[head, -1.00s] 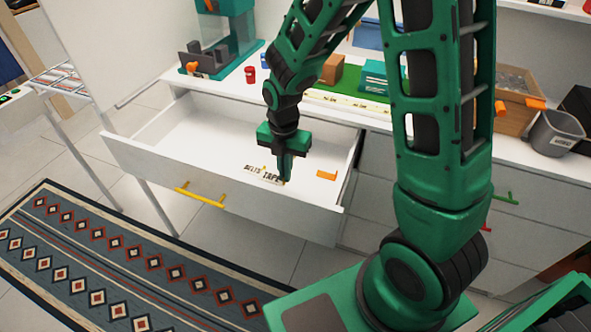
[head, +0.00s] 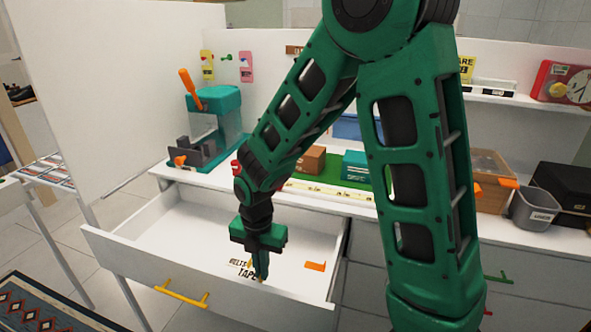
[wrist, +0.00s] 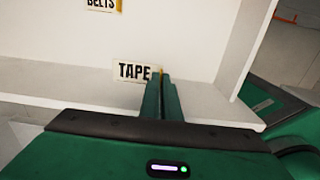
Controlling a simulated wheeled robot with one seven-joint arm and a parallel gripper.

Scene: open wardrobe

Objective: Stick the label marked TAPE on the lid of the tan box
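My gripper (head: 261,277) points down into the open drawer (head: 180,225), its two fingers together. In the wrist view, the fingers (wrist: 162,80) are shut on the right end of the white TAPE label (wrist: 137,71). The label also shows in the head view (head: 247,274), beside the fingertips; it seems just above the drawer floor. The BELTS label (head: 238,263) lies close by on the drawer floor. The tan box (head: 493,199) stands on the counter at the right, with a greyish top (head: 488,163); my arm hides its left side.
An orange piece (head: 315,265) lies in the drawer. A brown box (head: 311,160), a teal box (head: 355,165) and a green mat stand behind my arm. A grey bin (head: 533,209) and a black case (head: 562,190) stand right of the tan box. The drawer walls surround my gripper.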

